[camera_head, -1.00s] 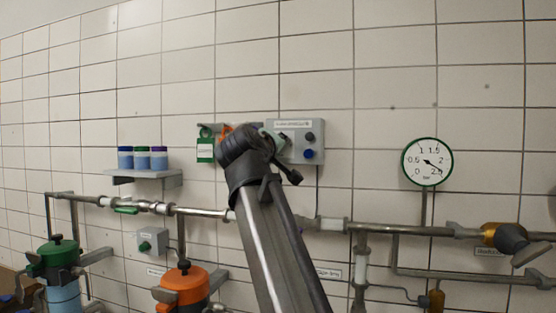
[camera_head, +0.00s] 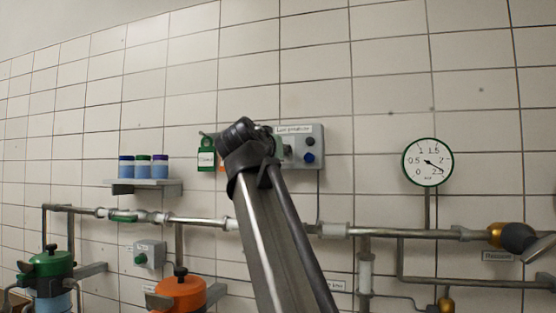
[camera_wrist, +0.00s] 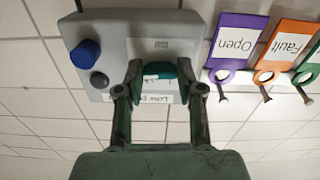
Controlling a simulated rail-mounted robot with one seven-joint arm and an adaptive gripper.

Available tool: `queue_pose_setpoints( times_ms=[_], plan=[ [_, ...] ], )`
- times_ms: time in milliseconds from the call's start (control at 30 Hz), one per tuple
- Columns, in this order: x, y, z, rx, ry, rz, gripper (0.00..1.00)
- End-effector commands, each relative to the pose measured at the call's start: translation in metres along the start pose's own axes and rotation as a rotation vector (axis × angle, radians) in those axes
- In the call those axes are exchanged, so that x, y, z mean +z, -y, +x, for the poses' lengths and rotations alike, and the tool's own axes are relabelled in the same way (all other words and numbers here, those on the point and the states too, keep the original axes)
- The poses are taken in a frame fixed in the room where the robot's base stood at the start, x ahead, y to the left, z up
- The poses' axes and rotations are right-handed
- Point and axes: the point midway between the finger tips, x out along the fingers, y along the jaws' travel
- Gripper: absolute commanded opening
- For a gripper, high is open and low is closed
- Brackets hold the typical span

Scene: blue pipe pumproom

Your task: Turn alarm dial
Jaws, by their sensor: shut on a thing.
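The alarm panel is a grey box (camera_head: 302,134) on the tiled wall, partly hidden behind my arm in the head view. It also fills the upper left of the wrist view (camera_wrist: 112,42), upside down. The alarm dial (camera_wrist: 162,70) looks dark teal with a pale mark and sits near the panel's labelled edge. My gripper (camera_wrist: 160,76) is shut on the dial, one finger on each side. In the head view the fingers are mostly hidden by my wrist. How far the dial is turned is hard to tell.
A blue knob (camera_wrist: 85,54) and a dark knob (camera_wrist: 99,80) are on the same panel. Purple (camera_wrist: 236,40), orange (camera_wrist: 286,46) and green tags hang on hooks beside it. A shelf (camera_head: 150,187) with jars, a gauge (camera_head: 427,162) and pipes (camera_head: 400,232) line the wall.

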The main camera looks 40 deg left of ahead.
Motion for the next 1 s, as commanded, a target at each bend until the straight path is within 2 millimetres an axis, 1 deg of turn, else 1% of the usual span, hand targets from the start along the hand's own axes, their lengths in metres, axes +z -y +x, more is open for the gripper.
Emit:
queue_pose_setpoints(
  times_ms=[233,700,733,767,800,1000],
  plan=[
    [-0.0009,0.0004,0.0004,0.000,-0.002,0.070,0.03],
    [-0.0012,0.0003,0.0002,-0.001,-0.001,0.085,0.03],
    [-0.0012,0.0003,0.0002,-0.001,-0.001,0.085,0.44],
    [-0.0011,0.0003,0.0002,-0.001,-0.001,0.085,0.55],
    [-0.0010,0.0003,0.0002,-0.001,-0.001,0.085,0.62],
    [-0.0005,0.0002,0.0001,0.000,0.000,0.084,0.62]
  ],
)
